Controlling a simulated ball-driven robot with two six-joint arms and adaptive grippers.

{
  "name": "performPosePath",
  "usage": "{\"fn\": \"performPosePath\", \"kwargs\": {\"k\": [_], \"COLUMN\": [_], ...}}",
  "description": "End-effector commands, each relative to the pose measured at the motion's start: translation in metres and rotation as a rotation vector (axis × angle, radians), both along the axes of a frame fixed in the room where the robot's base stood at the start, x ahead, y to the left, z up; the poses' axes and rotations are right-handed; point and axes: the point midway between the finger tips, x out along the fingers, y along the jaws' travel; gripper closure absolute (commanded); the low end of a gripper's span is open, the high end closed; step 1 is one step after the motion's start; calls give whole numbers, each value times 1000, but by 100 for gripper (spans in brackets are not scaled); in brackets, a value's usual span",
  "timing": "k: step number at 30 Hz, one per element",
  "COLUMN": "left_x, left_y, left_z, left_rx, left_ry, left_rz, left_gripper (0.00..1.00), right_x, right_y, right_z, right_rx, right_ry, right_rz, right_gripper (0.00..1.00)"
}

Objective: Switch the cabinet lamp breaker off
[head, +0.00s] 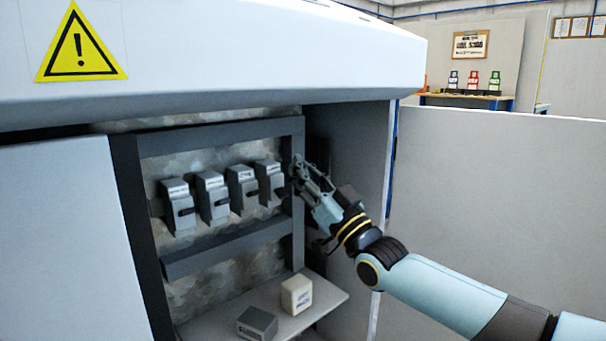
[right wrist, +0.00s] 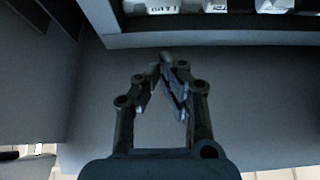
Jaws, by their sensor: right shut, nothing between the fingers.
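Several grey breakers stand in a row inside the open cabinet (head: 220,130), each with a dark lever and a small white label on top. The labels are too small to read, so I cannot tell which one is the lamp breaker. The rightmost breaker (head: 270,182) is closest to my right gripper (head: 298,166). That gripper is shut and empty, just right of the row at the dark frame's right post; I cannot tell whether it touches the post. In the right wrist view the fingertips (right wrist: 168,62) meet, with breaker bottoms (right wrist: 220,5) at the top edge. My left gripper is out of view.
A shelf (head: 330,297) below the breakers holds a cream block (head: 296,295) and a dark grey block (head: 257,323). A white panel with a yellow warning sign (head: 80,50) overhangs the opening. A grey side wall (head: 350,150) stands behind my right gripper.

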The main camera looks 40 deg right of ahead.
Motion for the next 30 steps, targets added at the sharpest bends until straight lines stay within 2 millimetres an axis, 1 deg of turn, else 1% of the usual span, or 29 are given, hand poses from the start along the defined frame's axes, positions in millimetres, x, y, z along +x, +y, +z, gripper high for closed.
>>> {"fn": "performPosePath", "kwargs": {"k": [1,3,9,12,18,30], "left_x": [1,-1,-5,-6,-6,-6], "left_y": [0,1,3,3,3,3], "left_z": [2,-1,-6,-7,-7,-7], "left_rx": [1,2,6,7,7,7], "left_ry": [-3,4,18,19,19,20], "left_rz": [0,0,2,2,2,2], "left_gripper": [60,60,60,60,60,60], "right_x": [-11,-23,-50,-58,-66,-66], "right_y": [-1,-2,-4,-5,-5,-5], "right_z": [-15,-29,-59,-69,-76,-77], "right_rx": [1,0,2,0,0,0], "right_ry": [12,13,10,9,8,7], "right_rz": [-3,-3,-2,-2,-1,-1], "right_gripper": [100,100,100,100,100,100]}}
